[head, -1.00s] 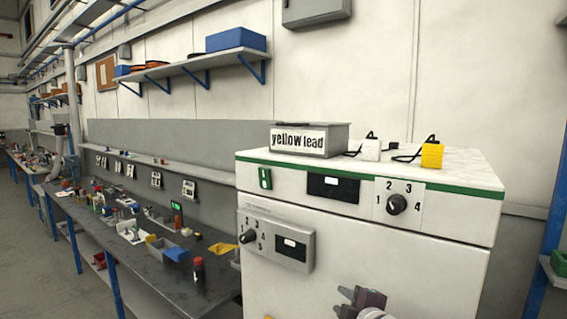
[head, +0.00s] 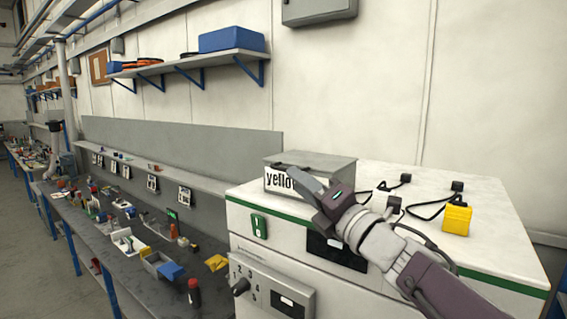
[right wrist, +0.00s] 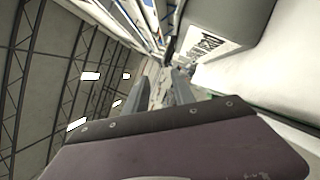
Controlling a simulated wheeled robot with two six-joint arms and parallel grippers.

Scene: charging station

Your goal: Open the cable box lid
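The cable box (head: 335,166) is a grey box with a white "yellow lead" label, standing on the white charging cabinet at its back left. Its lid looks shut. My right gripper (head: 300,175) is in front of the box and hides part of the label. In the right wrist view the box (right wrist: 232,22) and its label are at the upper right, and my right gripper's two fingers (right wrist: 172,88) stand apart with nothing between them. I cannot tell whether a finger touches the box. My left gripper is not in view.
The charging cabinet (head: 487,184) also carries a yellow plug block (head: 457,219) with a black cable, right of the box. Other black cables and plugs lie behind my right arm. A wall shelf (head: 190,66) hangs at upper left, and a cluttered workbench (head: 130,270) runs along the left.

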